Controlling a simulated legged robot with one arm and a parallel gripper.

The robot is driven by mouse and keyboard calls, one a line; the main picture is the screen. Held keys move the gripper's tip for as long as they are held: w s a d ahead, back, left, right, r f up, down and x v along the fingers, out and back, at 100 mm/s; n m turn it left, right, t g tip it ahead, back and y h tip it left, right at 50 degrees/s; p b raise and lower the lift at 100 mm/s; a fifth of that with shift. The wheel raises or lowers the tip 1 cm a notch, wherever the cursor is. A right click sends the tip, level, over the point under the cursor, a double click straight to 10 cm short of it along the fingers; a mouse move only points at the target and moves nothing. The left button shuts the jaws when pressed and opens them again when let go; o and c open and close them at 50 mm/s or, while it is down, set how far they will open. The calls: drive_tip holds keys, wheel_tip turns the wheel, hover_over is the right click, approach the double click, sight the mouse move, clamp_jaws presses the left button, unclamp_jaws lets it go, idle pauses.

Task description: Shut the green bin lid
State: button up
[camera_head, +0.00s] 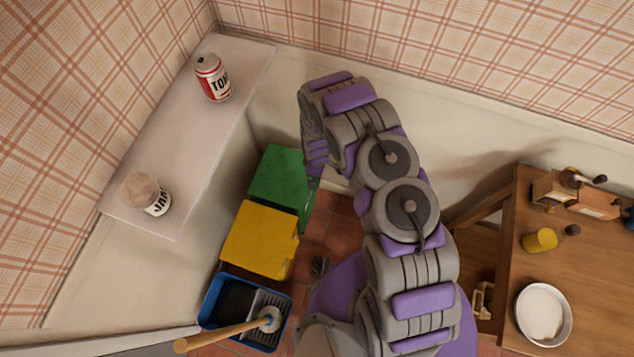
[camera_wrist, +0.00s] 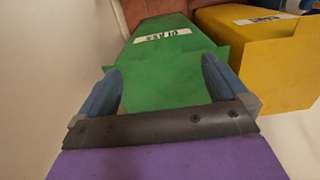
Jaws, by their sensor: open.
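The green bin (camera_head: 307,213) stands by the wall, behind the yellow bin. Its green lid (camera_head: 277,172) lies over the top and looks down or nearly so; I cannot tell if a small gap is left. In the wrist view the lid (camera_wrist: 165,92) fills the middle, with a white label on the bin's front (camera_wrist: 163,35) beyond it. My gripper (camera_head: 314,178) is at the lid's right edge in the head view. In the wrist view the open blue fingers (camera_wrist: 160,68) show on both sides of the lid, with nothing held; contact is unclear.
The yellow bin (camera_head: 260,240) and a blue bin (camera_head: 213,300) with a wooden-handled brush stand in line. A white ledge (camera_head: 190,130) on the left holds a can (camera_head: 212,77) and a jar (camera_head: 147,193). A wooden table (camera_head: 590,275) stands at the right.

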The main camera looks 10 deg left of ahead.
wheel_tip(320, 180, down, 9)
drive_tip(key=shift+r+b, duration=0.2)
drive_tip(key=shift+b, duration=1)
drive_tip(key=c, duration=1.5)
drive_tip(key=shift+w+r, duration=0.1)
drive_tip(key=shift+r, duration=0.05)
